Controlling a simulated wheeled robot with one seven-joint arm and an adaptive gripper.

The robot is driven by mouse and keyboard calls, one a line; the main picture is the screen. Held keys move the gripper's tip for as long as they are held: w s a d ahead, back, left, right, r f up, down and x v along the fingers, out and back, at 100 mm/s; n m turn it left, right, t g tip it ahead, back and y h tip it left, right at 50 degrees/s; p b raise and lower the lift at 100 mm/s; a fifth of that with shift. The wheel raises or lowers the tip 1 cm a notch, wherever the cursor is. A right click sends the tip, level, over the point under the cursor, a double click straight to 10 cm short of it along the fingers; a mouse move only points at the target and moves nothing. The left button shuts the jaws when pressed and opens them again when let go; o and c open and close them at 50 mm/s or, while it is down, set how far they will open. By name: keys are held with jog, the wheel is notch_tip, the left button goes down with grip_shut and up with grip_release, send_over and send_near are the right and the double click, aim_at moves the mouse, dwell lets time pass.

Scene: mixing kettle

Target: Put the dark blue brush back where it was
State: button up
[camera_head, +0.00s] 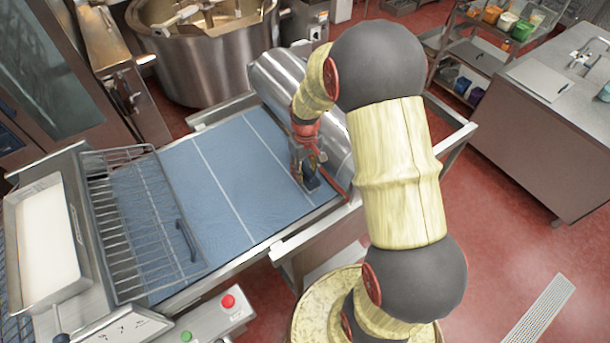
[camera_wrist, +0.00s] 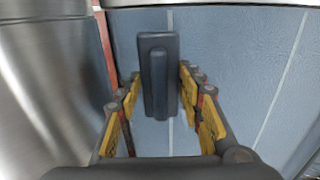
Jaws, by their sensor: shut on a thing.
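The dark blue brush (camera_wrist: 158,100) sits between the two yellow-padded fingers of my gripper (camera_wrist: 160,82) in the wrist view, its long side running away from the wrist. My gripper (camera_head: 306,160) is shut on it. In the head view the brush (camera_head: 311,184) shows as a small dark block under my fingers, at the right edge of the blue belt (camera_head: 220,175). I cannot tell whether it touches the belt surface. The belt has thin white lines across it.
A large steel cylinder (camera_head: 275,75) lies along the belt's far right side, close to my gripper. A wire guard (camera_head: 140,225) covers the belt's left end. A mixing kettle (camera_head: 205,60) stands behind. A steel counter (camera_head: 540,130) is at right. The middle of the belt is clear.

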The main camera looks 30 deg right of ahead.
aim_at(305, 177)
jog(key=shift+w+f+p, duration=0.15)
jog(key=shift+f, duration=0.75)
jog(key=shift+w+f+p, duration=0.1)
jog(key=shift+f+p, duration=0.05)
jog(key=shift+f, duration=0.75)
jog(key=shift+f, duration=0.1)
jog(key=o, duration=1.1)
jog(key=shift+d, duration=0.1)
